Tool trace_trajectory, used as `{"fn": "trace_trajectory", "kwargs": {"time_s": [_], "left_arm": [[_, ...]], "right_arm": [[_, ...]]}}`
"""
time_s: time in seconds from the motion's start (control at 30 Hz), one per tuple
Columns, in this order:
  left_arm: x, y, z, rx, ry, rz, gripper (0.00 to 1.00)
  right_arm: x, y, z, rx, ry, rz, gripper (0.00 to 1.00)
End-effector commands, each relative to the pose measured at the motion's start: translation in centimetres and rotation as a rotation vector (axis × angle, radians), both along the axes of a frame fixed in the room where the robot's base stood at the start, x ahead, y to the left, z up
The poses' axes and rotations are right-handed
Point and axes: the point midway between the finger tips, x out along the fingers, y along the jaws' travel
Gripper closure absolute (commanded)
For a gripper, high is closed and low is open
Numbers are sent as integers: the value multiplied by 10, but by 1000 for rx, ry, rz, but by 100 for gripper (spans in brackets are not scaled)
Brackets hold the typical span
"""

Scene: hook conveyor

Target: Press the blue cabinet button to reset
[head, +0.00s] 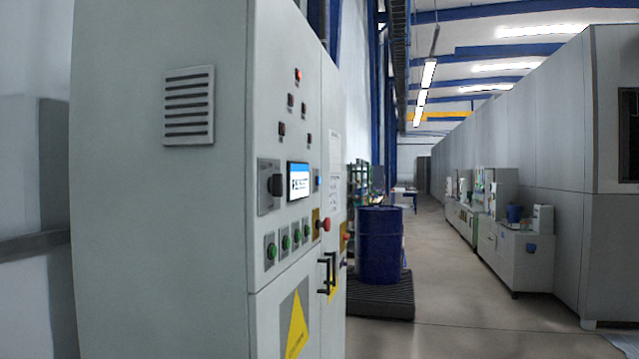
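A tall light-grey control cabinet (160,220) stands close on the left, with its control face seen at a slant. A small blue button (318,181) sits on that face, just right of a lit blue-and-white screen (298,181). It is small and seen at a steep angle, so I cannot tell whether it is pressed in. A row of green buttons (284,243) and a red mushroom button (325,224) sit below. A red lamp (298,75) is near the top. Neither of my grippers is in view.
A dark blue drum (379,245) stands on a black pallet (395,300) beyond the cabinet. Black door handles (324,276) stick out from the cabinet face. The grey floor (450,310) is open to the right, bounded by low white cabinets (524,262) and a grey wall.

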Motion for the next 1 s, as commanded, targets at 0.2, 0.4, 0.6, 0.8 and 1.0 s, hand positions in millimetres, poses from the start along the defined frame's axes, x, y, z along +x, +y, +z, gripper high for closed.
{"fn": "trace_trajectory", "kwargs": {"time_s": [0.2, 0.4, 0.6, 0.8, 1.0], "left_arm": [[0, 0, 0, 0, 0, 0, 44], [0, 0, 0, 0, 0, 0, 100], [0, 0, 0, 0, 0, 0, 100], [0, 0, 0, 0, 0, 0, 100], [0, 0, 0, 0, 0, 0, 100]], "right_arm": [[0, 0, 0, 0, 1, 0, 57], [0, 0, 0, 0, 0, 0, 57], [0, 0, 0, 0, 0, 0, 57], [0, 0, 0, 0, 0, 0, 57], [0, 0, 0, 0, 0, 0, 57]]}}
